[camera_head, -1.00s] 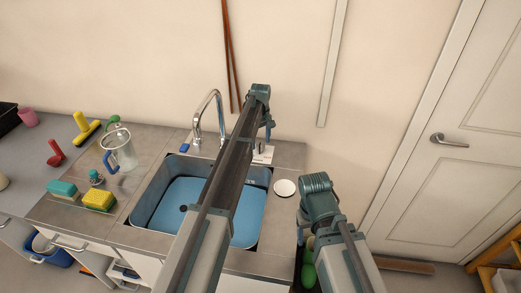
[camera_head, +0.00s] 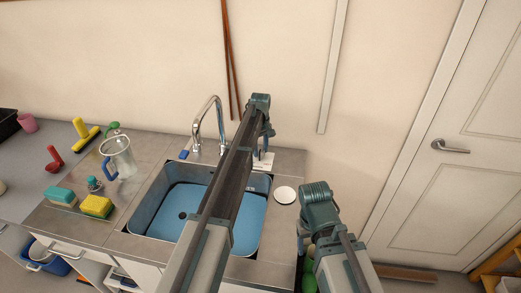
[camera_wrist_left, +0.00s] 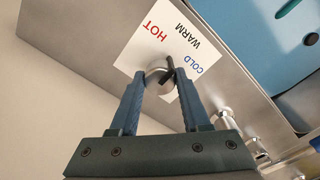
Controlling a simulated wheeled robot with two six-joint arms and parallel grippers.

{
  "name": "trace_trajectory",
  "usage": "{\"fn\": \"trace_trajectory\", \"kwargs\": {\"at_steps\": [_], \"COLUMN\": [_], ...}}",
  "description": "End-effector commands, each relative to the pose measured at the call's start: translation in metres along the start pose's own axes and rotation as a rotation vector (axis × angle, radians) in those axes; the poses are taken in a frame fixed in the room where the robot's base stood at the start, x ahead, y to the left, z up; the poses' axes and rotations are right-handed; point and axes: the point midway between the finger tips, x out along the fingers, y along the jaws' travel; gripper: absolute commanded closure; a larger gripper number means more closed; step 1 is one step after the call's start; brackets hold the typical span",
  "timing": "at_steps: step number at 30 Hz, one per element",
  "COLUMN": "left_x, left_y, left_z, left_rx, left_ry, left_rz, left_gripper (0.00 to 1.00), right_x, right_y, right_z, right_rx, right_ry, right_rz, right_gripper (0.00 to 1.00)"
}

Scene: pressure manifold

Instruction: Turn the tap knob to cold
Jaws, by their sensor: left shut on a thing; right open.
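The tap knob (camera_wrist_left: 157,84) is a round metal knob with a black pointer (camera_wrist_left: 170,68), seen in the left wrist view. It sits on a white card (camera_wrist_left: 140,52) lettered HOT, WARM and COLD. The pointer's dark end lies near the gap between WARM and COLD, close to COLD. My left gripper (camera_wrist_left: 160,76) is shut on the knob, one finger on each side. In the head view the card (camera_head: 264,161) shows behind the sink, and my left arm hides the knob. My right gripper (camera_head: 303,237) is open and empty right of the sink, partly hidden by its arm.
The curved faucet (camera_head: 208,115) stands behind the blue sink basin (camera_head: 160,214). A white round dish (camera_head: 285,194) lies on the counter right of the sink.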

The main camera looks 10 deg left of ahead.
Motion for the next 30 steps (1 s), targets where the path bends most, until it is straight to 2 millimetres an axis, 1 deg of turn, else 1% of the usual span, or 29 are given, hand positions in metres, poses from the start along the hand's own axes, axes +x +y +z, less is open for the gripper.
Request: {"fn": "trace_trajectory", "kwargs": {"at_steps": [5, 11, 30], "left_x": [0.0, 0.0, 0.0], "left_y": [0.0, 0.0, 0.0], "left_z": [0.0, 0.0, 0.0], "left_rx": [0.032, 0.144, 0.728], "left_ry": [0.0, 0.0, 0.0], "left_rz": [0.0, 0.0, 0.0], "left_gripper": [1.0, 1.0, 1.0], "right_x": [0.0, 0.0, 0.0], "right_y": [0.0, 0.0, 0.0], "right_z": [0.0, 0.0, 0.0], "right_rx": [0.0, 0.0, 0.0], "right_ry": [0.0, 0.0, 0.0], "right_rz": [0.0, 0.0, 0.0], "right_gripper": [0.33, 0.33, 0.33]}}
